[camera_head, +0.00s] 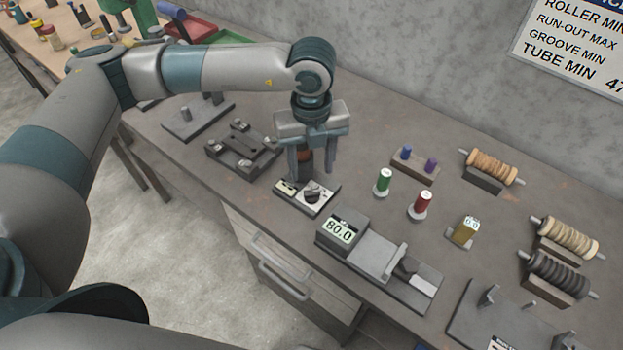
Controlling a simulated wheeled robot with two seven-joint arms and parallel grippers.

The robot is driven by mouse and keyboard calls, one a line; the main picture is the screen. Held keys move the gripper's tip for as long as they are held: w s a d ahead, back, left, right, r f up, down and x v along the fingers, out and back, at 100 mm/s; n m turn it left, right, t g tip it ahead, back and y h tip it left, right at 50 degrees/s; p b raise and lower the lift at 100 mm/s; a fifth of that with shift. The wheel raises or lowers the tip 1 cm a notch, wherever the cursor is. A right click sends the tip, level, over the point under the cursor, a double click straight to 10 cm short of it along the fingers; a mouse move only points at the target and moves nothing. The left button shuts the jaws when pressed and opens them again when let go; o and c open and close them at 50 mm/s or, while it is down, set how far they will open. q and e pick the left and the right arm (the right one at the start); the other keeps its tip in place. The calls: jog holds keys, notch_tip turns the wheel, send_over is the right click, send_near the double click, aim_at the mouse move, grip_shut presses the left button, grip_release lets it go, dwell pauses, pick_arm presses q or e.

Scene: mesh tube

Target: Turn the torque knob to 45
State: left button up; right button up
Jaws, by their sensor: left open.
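A small base unit (321,207) with a white dial plate and a dark knob (312,191) sits near the front edge of the bench, left of centre. A small pale label or display (286,188) is at its left end. My left gripper (312,173) points down just above and behind the knob, its two fingers apart. A dark upright piece with a reddish-brown band (305,156) shows between the fingers; I cannot tell whether they touch it. The knob's pointer and setting are too small to read. My right gripper is not in view.
A grey gauge reading 80.0 (341,229) stands to the right of the unit. A dark fixture (241,150) is to the left. The bench behind the gripper is clear.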

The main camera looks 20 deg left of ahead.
aim_at(312, 190)
pick_arm(q)
notch_tip(312, 190, down, 7)
jog(key=shift+f+p, duration=0.2)
jog(key=shift+p, duration=0.85)
jog(key=shift+c, duration=0.5)
jog(key=c, duration=0.9)
jog(key=shift+c, duration=0.2)
